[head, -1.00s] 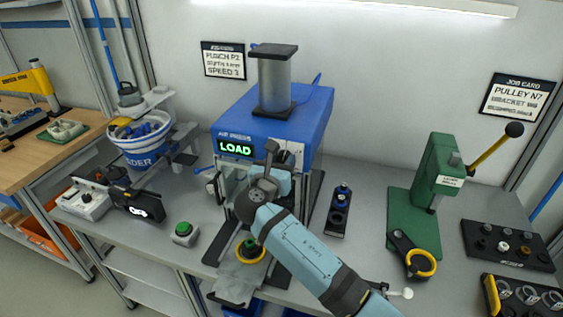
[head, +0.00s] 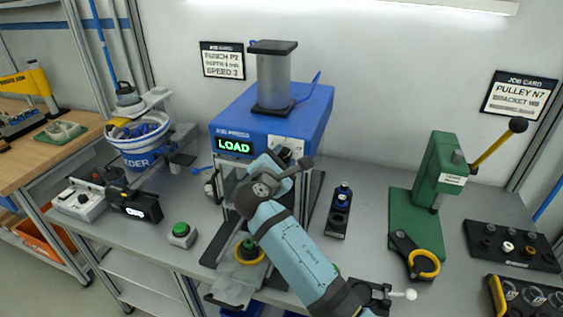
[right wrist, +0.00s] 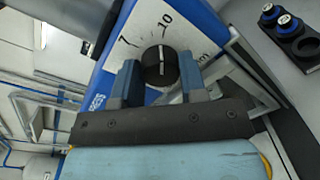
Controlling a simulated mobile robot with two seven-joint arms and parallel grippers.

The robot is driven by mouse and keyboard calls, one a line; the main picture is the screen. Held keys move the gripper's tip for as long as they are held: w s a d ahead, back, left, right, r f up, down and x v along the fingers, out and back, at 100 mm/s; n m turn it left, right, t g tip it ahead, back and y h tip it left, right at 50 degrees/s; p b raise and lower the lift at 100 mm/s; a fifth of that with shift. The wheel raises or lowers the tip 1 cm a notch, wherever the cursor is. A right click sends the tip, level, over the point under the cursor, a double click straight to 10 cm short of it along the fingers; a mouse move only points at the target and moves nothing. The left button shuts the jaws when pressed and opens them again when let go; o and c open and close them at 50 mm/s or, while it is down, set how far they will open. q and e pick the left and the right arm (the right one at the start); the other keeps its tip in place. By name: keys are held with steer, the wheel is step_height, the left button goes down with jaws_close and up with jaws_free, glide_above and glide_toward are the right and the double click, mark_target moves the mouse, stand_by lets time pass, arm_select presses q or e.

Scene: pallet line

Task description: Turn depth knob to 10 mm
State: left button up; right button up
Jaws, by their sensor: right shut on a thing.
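The black depth knob (right wrist: 160,66) sits on a white dial plate (right wrist: 188,40) on the front of the blue press (head: 300,110). In the right wrist view its white line points roughly toward the printed 10, and a 7 is printed to the left. My right gripper (right wrist: 159,78) has one finger on each side of the knob and is shut on it. In the head view my right gripper (head: 288,165) is at the press front and hides the knob and part of the plate. My left gripper is not in view.
The press display (head: 235,147) reads LOAD. A green button (head: 181,231) stands left of the press. A black holder (head: 340,212) stands right of it, then a green lever press (head: 437,185). A yellow-ringed part (head: 249,253) sits below my right arm.

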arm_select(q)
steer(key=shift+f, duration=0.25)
arm_select(e)
steer(key=shift+m, duration=0.5)
steer(key=o, duration=0.9)
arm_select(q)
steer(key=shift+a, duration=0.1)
